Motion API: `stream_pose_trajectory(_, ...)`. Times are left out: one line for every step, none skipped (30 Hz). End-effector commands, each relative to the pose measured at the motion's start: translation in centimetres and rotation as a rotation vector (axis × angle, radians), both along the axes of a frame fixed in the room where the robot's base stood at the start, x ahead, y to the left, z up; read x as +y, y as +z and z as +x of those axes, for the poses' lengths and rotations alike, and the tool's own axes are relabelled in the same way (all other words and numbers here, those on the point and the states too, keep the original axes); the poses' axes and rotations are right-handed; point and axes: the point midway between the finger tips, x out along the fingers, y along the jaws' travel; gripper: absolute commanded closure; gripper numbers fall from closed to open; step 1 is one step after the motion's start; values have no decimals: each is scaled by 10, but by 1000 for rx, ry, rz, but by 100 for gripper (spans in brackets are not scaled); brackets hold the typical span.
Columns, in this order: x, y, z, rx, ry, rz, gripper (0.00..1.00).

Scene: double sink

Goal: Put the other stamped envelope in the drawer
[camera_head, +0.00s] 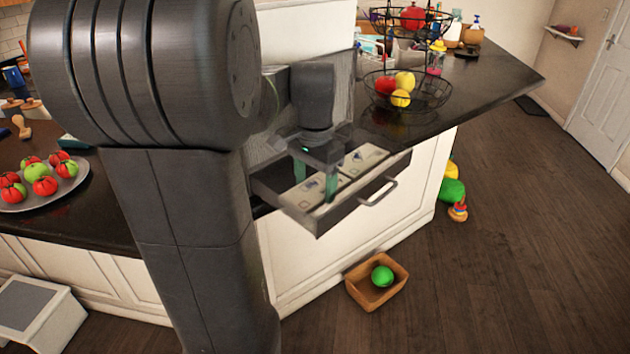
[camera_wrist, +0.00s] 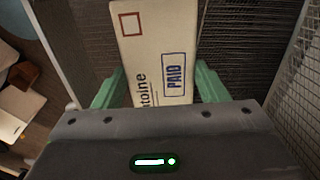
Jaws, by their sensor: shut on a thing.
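The drawer (camera_head: 318,220) under the counter is pulled open in the head view. My gripper (camera_head: 316,178) points down into it, with its green fingers inside the drawer's outline. In the wrist view my gripper (camera_wrist: 158,90) is shut on a pale envelope (camera_wrist: 150,45) with a red square and a blue PAID stamp. The envelope lies lengthwise between the two fingers. In the head view pale printed paper (camera_head: 362,161) shows in the drawer on both sides of a finger. I cannot tell there whether it is one envelope or two, or whether the held one touches the drawer floor.
The drawer handle (camera_head: 378,192) sticks out at the front. A wire fruit basket (camera_head: 428,101) stands on the dark counter above. A wooden box (camera_head: 364,292) with a green ball lies on the floor below. A plate of tomatoes (camera_head: 70,197) is at left. The floor at right is mostly clear.

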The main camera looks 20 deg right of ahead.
Motion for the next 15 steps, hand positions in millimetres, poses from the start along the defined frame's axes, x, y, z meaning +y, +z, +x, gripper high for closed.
stream_pose_trajectory(0,0,0,0,0,-1,56)
stream_pose_trajectory(0,0,0,0,0,-1,56)
stream_pose_trajectory(0,0,0,0,0,-1,56)
stream_pose_trajectory(0,0,0,0,0,-1,56)
stream_pose_trajectory(0,0,0,0,0,0,56)
stream_pose_trajectory(0,-1,0,0,0,0,56)
stream_pose_trajectory(0,-2,0,0,0,0,56)
stream_pose_trajectory(0,-3,0,0,0,0,56)
stream_pose_trajectory(0,-3,0,0,0,0,30)
stream_pose_trajectory(0,-2,0,0,0,0,24)
stream_pose_trajectory(0,-2,0,0,0,0,18)
stream_pose_trajectory(0,-2,0,0,0,0,12)
stream_pose_trajectory(0,-2,0,0,0,0,12)
stream_pose_trajectory(0,-2,0,0,0,0,12)
stream_pose_trajectory(0,-2,0,0,0,0,12)
